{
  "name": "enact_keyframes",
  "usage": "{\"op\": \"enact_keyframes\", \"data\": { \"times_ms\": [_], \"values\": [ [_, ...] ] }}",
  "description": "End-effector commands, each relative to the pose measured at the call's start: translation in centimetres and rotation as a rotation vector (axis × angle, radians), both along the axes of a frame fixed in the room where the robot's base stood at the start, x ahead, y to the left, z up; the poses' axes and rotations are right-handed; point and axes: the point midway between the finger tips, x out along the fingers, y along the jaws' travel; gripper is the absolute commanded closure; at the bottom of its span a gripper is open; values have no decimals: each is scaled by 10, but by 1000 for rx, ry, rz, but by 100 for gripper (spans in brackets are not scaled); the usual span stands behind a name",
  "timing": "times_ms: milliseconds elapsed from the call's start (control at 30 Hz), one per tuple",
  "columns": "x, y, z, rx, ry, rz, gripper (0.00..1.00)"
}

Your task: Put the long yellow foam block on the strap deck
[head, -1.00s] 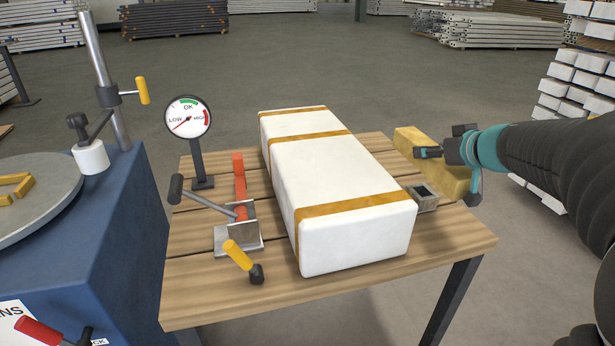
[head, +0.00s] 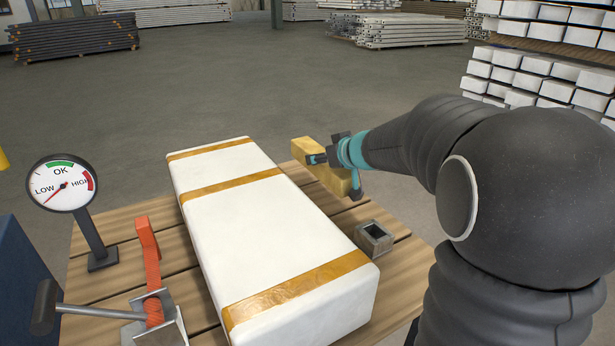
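The long yellow foam block (head: 322,176) is at the far right edge of the wooden slatted deck (head: 392,282), beyond the large white bundle. My gripper (head: 336,168) reaches it from the right. Its fingers are on either side of the block and appear closed on it, though the arm hides part of the contact. I cannot tell whether the block touches the deck or is held just above it. An orange strap (head: 148,252) runs to a metal ratchet (head: 157,320) at the left of the deck.
The white bundle (head: 240,215) with yellow bands fills the deck's middle. A small open metal socket (head: 373,238) sits right of it. A dial gauge (head: 62,186) stands at the left. My arm covers the right side.

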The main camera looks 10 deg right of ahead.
Motion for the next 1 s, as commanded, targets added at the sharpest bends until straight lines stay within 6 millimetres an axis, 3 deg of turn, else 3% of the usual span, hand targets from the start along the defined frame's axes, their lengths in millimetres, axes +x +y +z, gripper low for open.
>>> {"op": "enact_keyframes", "data": {
  "times_ms": [233,367,633,1000],
  "values": [
    [26,18,-19,0,0,-2,67],
    [28,20,-25,0,1,-4,67],
    [28,19,-60,0,1,-4,67],
    [28,19,-62,-1,0,-4,67]
  ]
}}
